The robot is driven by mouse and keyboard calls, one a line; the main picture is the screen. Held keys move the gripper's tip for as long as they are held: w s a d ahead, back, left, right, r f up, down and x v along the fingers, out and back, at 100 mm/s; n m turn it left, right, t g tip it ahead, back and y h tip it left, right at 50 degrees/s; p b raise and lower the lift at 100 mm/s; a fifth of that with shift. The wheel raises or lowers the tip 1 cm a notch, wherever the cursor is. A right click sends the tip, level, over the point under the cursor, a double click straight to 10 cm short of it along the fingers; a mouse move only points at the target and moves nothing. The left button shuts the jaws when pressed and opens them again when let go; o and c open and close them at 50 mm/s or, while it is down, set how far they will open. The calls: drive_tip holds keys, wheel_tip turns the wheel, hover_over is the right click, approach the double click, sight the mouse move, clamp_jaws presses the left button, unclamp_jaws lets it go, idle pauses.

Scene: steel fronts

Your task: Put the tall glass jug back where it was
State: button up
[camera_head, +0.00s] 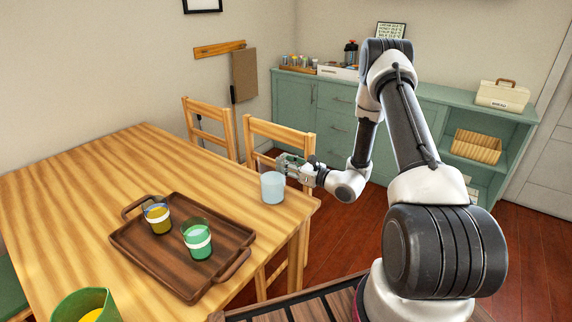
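A pale blue, see-through glass vessel (272,188) stands upright near the right corner of the wooden table. It shows no clear handle or spout, so I cannot tell whether it is the tall glass jug. My gripper (288,164) is at table height, just behind and right of the vessel's rim. Its fingers are small and partly overlapped by the vessel, so their opening and any contact are unclear. A green container (84,306) with something yellow inside is cut off at the bottom left.
A brown tray (139,251) with handles holds a yellow-filled glass (158,218) and a green glass (197,239). The table's (75,190) left and far parts are bare. Chairs (277,135) stand behind it. A teal sideboard (318,107) carries small jars, a dark bottle and a cream box.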

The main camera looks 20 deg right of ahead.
drive_tip(key=shift+r, duration=0.15)
drive_tip(key=shift+s+d, duration=0.25)
drive_tip(key=v, duration=1.1)
drive_tip(key=s+a+r+n+g+y, duration=0.1)
drive_tip(key=s+a+r+n+g, duration=0.4)
drive_tip(key=s+r+n+g, duration=0.3)
drive_tip(key=s+a+r+n+g+y, duration=0.1)
drive_tip(key=s+a+r+n+g, duration=0.5)
drive_tip(key=s+r+n, duration=0.35)
drive_tip(key=s+d+r+n+t+h, duration=0.4)
drive_tip(key=s+d+r+n+h, duration=0.6)
drive_tip(key=s+d+n+h, duration=0.1)
drive_tip(key=s+d+h, duration=0.1)
drive_tip(key=d, duration=0.1)
drive_tip(key=shift+d+h, duration=0.35)
drive_tip(key=shift+h, duration=0.05)
